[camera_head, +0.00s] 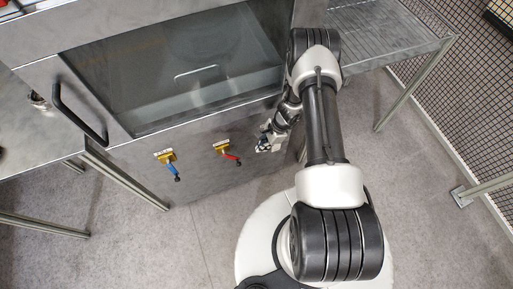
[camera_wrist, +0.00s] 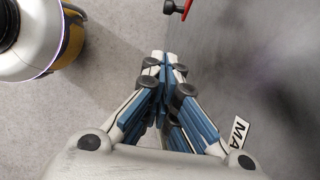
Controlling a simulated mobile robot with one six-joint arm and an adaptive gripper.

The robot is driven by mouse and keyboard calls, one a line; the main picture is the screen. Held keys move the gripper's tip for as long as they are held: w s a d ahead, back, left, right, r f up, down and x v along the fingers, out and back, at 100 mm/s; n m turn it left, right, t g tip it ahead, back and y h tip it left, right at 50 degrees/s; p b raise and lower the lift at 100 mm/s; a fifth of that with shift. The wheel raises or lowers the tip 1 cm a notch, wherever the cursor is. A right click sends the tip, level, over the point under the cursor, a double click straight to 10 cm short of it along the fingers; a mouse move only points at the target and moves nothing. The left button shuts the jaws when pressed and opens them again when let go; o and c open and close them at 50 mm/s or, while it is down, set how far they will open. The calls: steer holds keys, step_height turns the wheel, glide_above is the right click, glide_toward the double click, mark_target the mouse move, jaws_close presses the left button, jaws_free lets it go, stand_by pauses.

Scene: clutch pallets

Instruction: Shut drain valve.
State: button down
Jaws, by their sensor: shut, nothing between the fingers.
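Two brass valves sit on the grey front panel below the glass door. The left one has a blue lever (camera_head: 173,170) and the right one a red lever (camera_head: 231,157); both levers slant down to the right and end in dark knobs. Small labels above them are too small to read, so I cannot tell which is the drain valve. My gripper (camera_head: 264,145) is shut and empty, to the right of the red lever and apart from it. In the wrist view its fingertips (camera_wrist: 165,62) are together, and part of the red lever (camera_wrist: 187,8) shows at the top edge.
The glass door (camera_head: 190,70) has a black handle (camera_head: 78,112) at its left. A metal table (camera_head: 40,130) stands at the left and a rack (camera_head: 385,40) at the right. A partly visible label (camera_wrist: 239,132) reads "MA". The floor in front of the valves is clear.

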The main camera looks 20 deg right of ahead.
steer(key=a+f+b, duration=0.2)
steer(key=a+f, duration=0.4)
steer(key=f, duration=0.3)
steer(key=shift+w+a+b, duration=0.3)
steer(key=shift+a+b, duration=0.05)
steer(key=shift+b, duration=0.05)
